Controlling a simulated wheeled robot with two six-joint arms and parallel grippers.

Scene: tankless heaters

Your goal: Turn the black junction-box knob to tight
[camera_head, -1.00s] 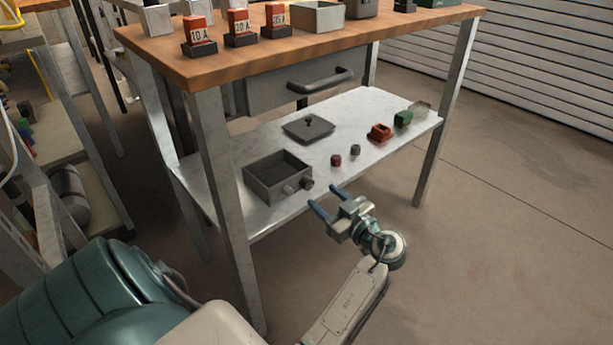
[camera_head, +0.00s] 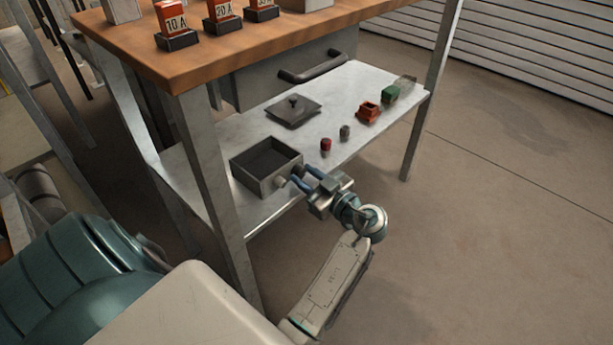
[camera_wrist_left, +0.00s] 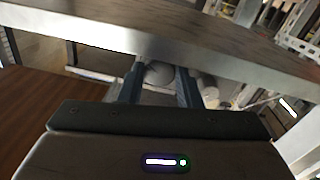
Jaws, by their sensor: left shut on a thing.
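The grey open junction box (camera_head: 251,176) sits on the lower metal shelf near its front edge. A light knob or fitting (camera_head: 280,182) sticks out of its front side. The black knob beside it is mostly hidden by my left gripper (camera_head: 301,176), whose blue fingers are shut on it at the box's right front. In the left wrist view the fingers (camera_wrist_left: 158,84) stand on either side of a round knob end (camera_wrist_left: 159,73), with another pale cylinder (camera_wrist_left: 208,91) just to the right. The knob's marking cannot be read. My right gripper is not in view.
A dark square lid (camera_head: 293,112) lies behind the box. A red cap (camera_head: 325,144), a grey cap (camera_head: 345,132), an orange block (camera_head: 368,112) and a green part (camera_head: 391,93) lie along the shelf. The wooden tabletop (camera_head: 200,62) overhangs it; the floor in front is clear.

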